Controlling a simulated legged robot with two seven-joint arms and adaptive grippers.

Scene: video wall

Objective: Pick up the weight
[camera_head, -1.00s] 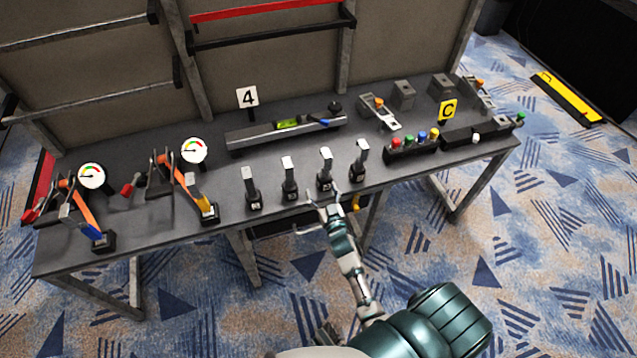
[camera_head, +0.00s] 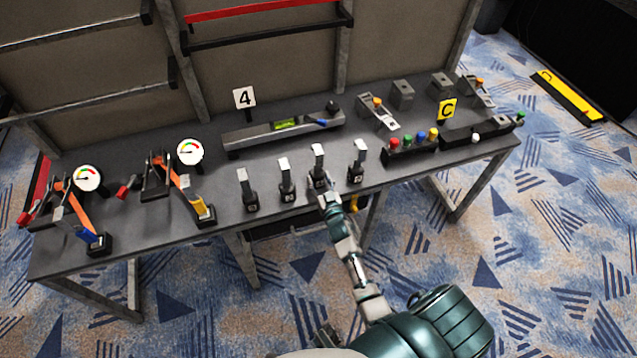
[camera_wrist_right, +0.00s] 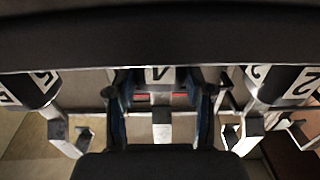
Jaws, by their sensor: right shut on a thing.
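Four-in-a-row style weights stand along the bench's front edge, each a dark numbered base with a pale upright handle. My right gripper (camera_head: 325,196) is shut on the third weight from the left (camera_head: 318,160), at its base. That weight's pale handle rises above the gripper, and its lower front is hidden. In the wrist view the right gripper's fingers (camera_wrist_right: 160,115) stand on both sides of the held weight (camera_wrist_right: 160,126). The first weight (camera_head: 248,192), second weight (camera_head: 286,180) and fourth weight (camera_head: 358,162) stand beside it. My left gripper is not in view.
The dark bench (camera_head: 130,225) also holds two gauges (camera_head: 190,152) with orange-armed devices at left, a long bar with a green level (camera_head: 285,125) behind the weights, and a coloured-button box (camera_head: 412,145) at right. Carpet lies in front.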

